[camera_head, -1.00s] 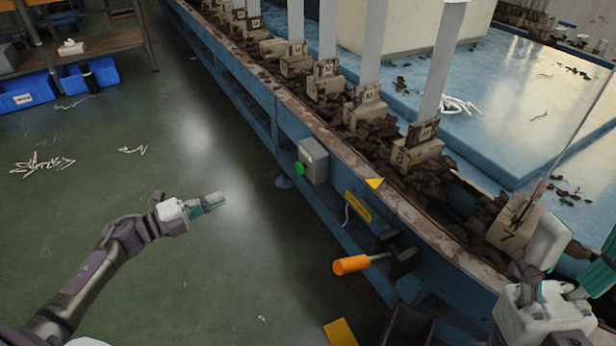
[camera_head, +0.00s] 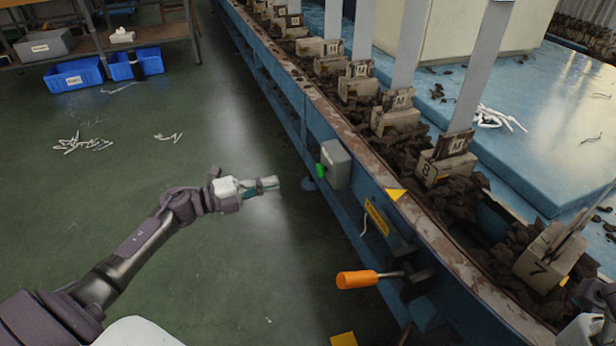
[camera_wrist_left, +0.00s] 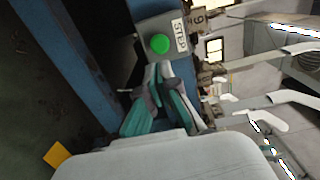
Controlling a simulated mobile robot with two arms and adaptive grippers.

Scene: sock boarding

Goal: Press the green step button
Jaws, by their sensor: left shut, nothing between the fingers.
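The green step button (camera_head: 320,170) sits on the left face of a small grey box (camera_head: 336,165) on the side of the blue conveyor frame. In the left wrist view the round green button (camera_wrist_left: 160,44) is next to a white STEP label (camera_wrist_left: 180,36). My left gripper (camera_head: 276,184) is shut and empty, left of the button with a gap between them. In the left wrist view its teal fingers (camera_wrist_left: 161,70) point toward the box, just below the button.
An orange-handled lever (camera_head: 357,279) sticks out from the conveyor (camera_head: 355,130) below the box. Numbered blocks with upright boards line the conveyor. Blue bins (camera_head: 72,76) stand at the back left. The floor around my left arm is clear, with white scraps (camera_head: 82,144) farther back.

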